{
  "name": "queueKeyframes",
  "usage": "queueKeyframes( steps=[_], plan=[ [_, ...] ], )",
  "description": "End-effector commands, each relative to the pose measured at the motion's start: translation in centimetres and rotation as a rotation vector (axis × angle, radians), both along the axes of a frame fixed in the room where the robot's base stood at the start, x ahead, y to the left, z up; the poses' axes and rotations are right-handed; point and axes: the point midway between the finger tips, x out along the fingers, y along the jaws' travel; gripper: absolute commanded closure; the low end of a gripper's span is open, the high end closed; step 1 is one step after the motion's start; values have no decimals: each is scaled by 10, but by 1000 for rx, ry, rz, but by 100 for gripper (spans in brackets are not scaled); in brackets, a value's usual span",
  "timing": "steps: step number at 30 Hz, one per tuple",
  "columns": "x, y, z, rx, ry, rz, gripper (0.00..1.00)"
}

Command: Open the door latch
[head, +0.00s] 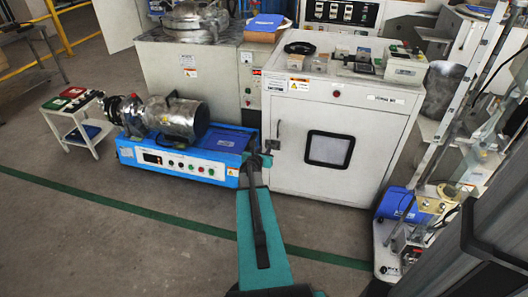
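A white cabinet (375,120) stands right of the middle in the head view. Its front door (290,172) has a dark rounded window (329,149) and looks closed. A small dark latch handle (278,129) sits at the door's upper left edge and appears upright. My teal arm reaches up from the bottom of the picture. My gripper (257,160) is at its far end, below and left of the latch in the picture, in front of the cabinet's left edge. It appears apart from the latch. Its fingers are too small and dark to show whether they are open.
A blue machine (165,160) with a metal cylinder (178,117) stands directly left of the cabinet. A small white cart (82,122) is farther left. Instruments (360,62) lie on the cabinet top. A test stand (400,205) is at right. The floor (130,255) at front left is clear.

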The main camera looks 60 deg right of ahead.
Motion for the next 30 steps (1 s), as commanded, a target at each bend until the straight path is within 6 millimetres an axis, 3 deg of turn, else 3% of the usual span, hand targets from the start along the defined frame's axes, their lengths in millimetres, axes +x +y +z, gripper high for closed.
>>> queueKeyframes(
  steps=[10,23,28,30],
  plan=[
    [8,-25,-11,0,-1,0,77],
    [9,-29,-12,0,-1,0,77],
    [9,-29,-12,0,-1,0,100],
    [8,-29,-12,0,0,-2,100]
  ],
)
